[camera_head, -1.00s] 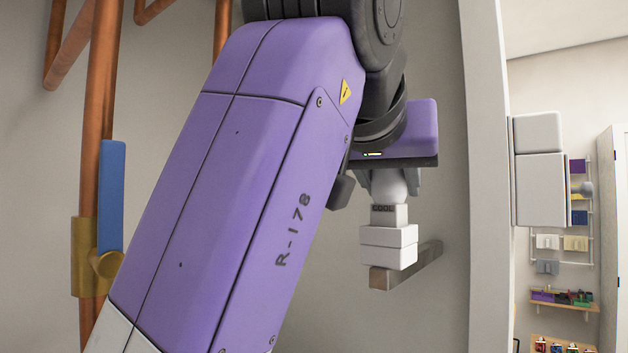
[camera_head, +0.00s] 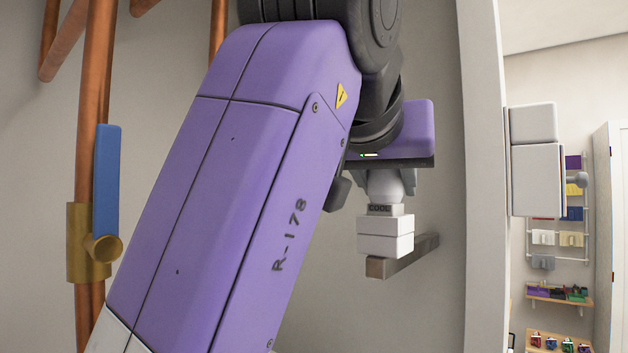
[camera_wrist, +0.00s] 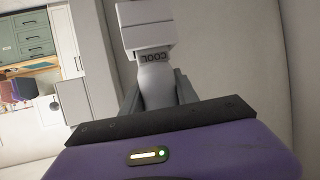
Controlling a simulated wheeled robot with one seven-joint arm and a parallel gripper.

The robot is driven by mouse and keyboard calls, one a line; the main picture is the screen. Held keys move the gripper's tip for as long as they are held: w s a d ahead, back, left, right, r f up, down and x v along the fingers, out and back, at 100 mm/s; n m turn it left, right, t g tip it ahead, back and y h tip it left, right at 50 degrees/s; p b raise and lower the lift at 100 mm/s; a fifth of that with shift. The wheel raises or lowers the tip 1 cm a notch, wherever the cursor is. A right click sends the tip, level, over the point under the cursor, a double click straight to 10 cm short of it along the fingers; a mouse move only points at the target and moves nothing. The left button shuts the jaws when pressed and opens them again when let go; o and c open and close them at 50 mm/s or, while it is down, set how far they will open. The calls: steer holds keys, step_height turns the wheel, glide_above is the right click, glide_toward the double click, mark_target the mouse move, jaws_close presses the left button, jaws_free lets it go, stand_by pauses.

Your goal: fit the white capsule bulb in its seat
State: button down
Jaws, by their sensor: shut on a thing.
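The white capsule bulb (camera_head: 384,187) is upright under my gripper (camera_head: 388,178), whose grey fingers are shut around its rounded body. The inside of the seat is hidden, so I cannot tell how deep the bulb sits.
The seat is on a metal bracket (camera_head: 412,256) off the wall. Copper pipes (camera_head: 85,180) with a brass valve and blue lever (camera_head: 108,180) run at left. A grey box (camera_head: 537,178) projects at right, before shelves of small items.

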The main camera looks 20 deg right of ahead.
steer(key=c, duration=0.8)
jaws_free()
steer(key=shift+c, duration=0.2)
steer(key=p+v, duration=0.2)
steer(key=v, duration=0.6)
